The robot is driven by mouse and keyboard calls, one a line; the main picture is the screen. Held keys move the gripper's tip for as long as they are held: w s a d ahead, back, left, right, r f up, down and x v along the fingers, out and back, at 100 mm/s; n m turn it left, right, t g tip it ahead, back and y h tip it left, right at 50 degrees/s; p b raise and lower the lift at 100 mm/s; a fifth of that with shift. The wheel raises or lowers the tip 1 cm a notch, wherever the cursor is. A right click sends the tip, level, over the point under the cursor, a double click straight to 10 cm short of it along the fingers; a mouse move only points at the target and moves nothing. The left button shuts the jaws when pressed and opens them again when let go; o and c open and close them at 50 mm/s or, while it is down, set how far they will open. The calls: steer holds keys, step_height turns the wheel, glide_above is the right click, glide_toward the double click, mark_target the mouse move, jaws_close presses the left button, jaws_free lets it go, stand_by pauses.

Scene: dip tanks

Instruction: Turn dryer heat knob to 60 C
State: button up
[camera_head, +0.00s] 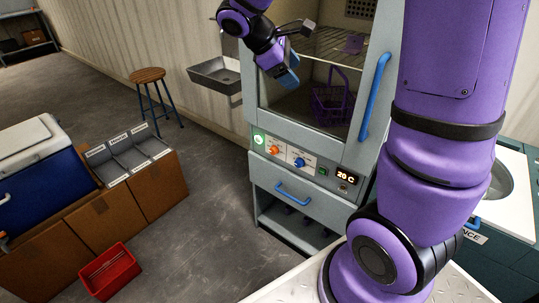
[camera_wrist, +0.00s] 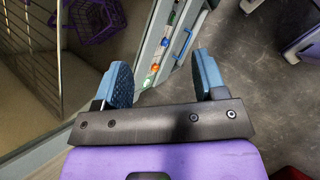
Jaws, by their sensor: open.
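The dryer (camera_head: 258,178) is a pale grey-blue cabinet with a control panel below its chamber. The knobs' small labels are not readable. The orange knob (camera_wrist: 155,67) and blue knob (camera_wrist: 165,42) also show between my fingers in the wrist view. My gripper (camera_head: 287,76) has blue fingertips and is above the panel in the head view, apart from the knobs. In the wrist view my gripper (camera_wrist: 163,80) is open and empty.
A purple basket (camera_head: 331,104) stands inside the dryer chamber below a wire shelf (camera_head: 330,42). A blue vertical handle (camera_head: 375,96) is right of the chamber, and a drawer handle (camera_head: 293,193) is below the panel.

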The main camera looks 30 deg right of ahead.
mark_target(272, 153)
steer(key=w+d+f+n+t+h, duration=0.1)
steer(key=w+f+n+h, duration=0.35)
steer(key=w+f, duration=0.45)
steer(key=w+d+f+n+h, duration=0.25)
steer(key=w+f+n, duration=0.45)
steer(key=f, duration=0.5)
steer(key=w+a+f+n+t+h, duration=0.15)
steer(key=f+n+t, duration=0.3)
steer(key=f, duration=0.85)
steer(key=w+a+f+n+t, duration=0.25)
steer(key=f+n, duration=0.35)
steer(key=f, duration=0.8)
steer(key=shift+t, duration=0.3)
steer(key=x, duration=1.1)
steer(key=shift+s+d+r, duration=0.1)
steer(key=shift+d+r, duration=0.05)
steer(key=shift+r, duration=0.05)
steer(key=c, duration=0.9)
